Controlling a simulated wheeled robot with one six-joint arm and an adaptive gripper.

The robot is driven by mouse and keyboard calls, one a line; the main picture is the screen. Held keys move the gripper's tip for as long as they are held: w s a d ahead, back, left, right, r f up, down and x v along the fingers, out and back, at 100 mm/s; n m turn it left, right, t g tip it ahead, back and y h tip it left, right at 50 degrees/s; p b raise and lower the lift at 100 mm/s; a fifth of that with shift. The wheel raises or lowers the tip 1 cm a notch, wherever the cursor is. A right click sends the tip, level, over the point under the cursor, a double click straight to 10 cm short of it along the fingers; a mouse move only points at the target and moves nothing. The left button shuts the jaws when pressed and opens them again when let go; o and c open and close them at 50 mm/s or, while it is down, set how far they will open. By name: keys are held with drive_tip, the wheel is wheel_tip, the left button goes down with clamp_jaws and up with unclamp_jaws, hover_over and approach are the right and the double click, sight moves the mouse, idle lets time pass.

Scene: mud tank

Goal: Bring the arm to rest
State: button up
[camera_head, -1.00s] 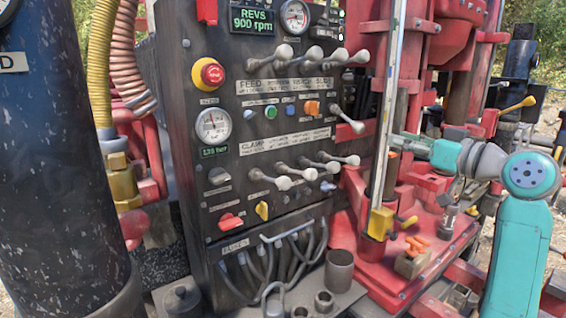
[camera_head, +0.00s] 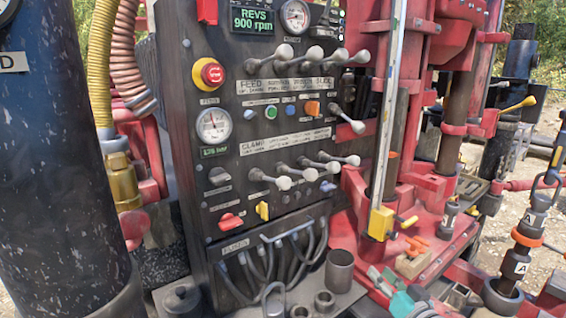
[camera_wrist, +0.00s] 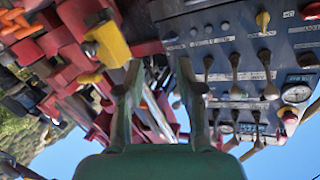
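My gripper (camera_head: 382,279) shows at the bottom of the head view, low in front of the red rig base, with only a bit of its teal and grey end in frame. The rest of my arm is out of that view. In the wrist view my gripper (camera_wrist: 158,70) has its two fingers apart with a gap between them, and nothing is held. The wrist picture is turned, with the control panel (camera_wrist: 240,60) at the right and the red rig (camera_wrist: 80,40) at the left. I cannot tell how far the fingertips are from these.
The dark control panel (camera_head: 270,150) carries several levers, a red stop button (camera_head: 212,73) and gauges. A grey cup (camera_head: 339,270) stands on the shelf below. A dark tank (camera_head: 55,170) fills the left. The red rig base (camera_head: 350,240) is close to my gripper.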

drive_tip(key=s+a+f+m+g+h, duration=0.1)
drive_tip(key=s+a+f+h, duration=0.1)
drive_tip(key=s+f, duration=0.95)
drive_tip(key=s+a+f+m+h, duration=0.1)
drive_tip(key=s+f+h, duration=0.2)
drive_tip(key=s+f, duration=0.8)
drive_tip(key=s+a+r+n, duration=0.1)
drive_tip(key=s+r, duration=0.2)
drive_tip(key=s, duration=1.1)
drive_tip(key=s+a+r+n+g, duration=0.1)
drive_tip(key=s+r, duration=0.3)
drive_tip(key=s, duration=1.1)
drive_tip(key=shift+s+a+r+n, duration=0.2)
drive_tip(key=shift+s+r+n, duration=0.1)
